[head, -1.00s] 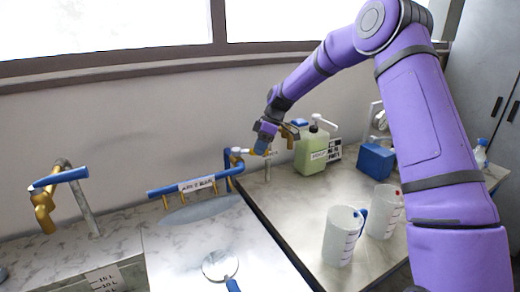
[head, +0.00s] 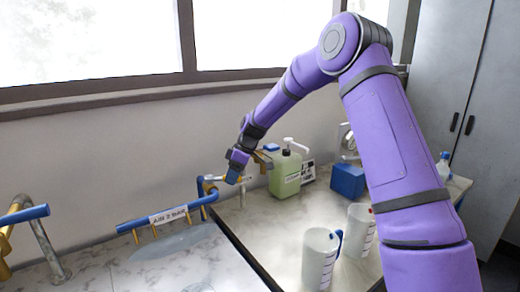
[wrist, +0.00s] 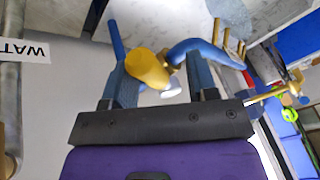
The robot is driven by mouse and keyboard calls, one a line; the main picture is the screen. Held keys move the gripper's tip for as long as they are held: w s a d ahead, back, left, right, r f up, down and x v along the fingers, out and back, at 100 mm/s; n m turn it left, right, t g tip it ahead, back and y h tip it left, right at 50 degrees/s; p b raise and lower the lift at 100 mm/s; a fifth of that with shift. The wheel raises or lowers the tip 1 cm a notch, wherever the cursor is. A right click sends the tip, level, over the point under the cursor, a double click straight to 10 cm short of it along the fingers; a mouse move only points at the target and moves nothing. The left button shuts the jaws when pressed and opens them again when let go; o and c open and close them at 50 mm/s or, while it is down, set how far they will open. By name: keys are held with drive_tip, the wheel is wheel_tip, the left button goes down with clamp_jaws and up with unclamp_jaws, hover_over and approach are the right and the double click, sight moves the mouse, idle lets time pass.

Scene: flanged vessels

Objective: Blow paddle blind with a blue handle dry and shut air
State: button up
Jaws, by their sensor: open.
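The paddle blind with a blue handle is not in view now. The blue air bar (head: 155,218), with a label and brass nozzles, runs along the back of the counter. Its blue pipe (wrist: 205,50) curves close to my gripper in the wrist view. My gripper (head: 233,178) is at the pipe's right end, and in the wrist view it is open (wrist: 157,62). A brass valve body (wrist: 148,70) with a white end shows between the fingers. Whether they touch it I cannot tell.
A green-filled jug (head: 285,173) and a blue box (head: 347,181) stand behind two white measuring jugs (head: 319,258) (head: 359,232) on the right counter. A brass tap with a blue lever (head: 25,215) is at left. The counter before the air bar is clear.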

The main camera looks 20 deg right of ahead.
drive_tip(key=s+a+m+t, duration=0.1)
drive_tip(key=m, duration=0.1)
drive_tip(key=s+a+m+t, duration=0.1)
drive_tip(key=m, duration=0.1)
drive_tip(key=s+a+m+t, duration=0.1)
drive_tip(key=m, duration=0.1)
drive_tip(key=shift+s+m+h, duration=0.3)
drive_tip(key=shift+s, duration=0.05)
drive_tip(key=shift+d+r, duration=0.1)
drive_tip(key=shift+r, duration=0.25)
drive_tip(key=s+v, duration=0.1)
drive_tip(key=v, duration=1)
drive_tip(key=s+r+m+h, duration=0.1)
drive_tip(key=s+r, duration=0.3)
drive_tip(key=s, duration=0.3)
drive_tip(key=s+d+r+m+h, duration=0.1)
drive_tip(key=s+r, duration=0.4)
drive_tip(key=s, duration=0.3)
drive_tip(key=shift+t, duration=0.4)
drive_tip(key=shift+r, duration=0.1)
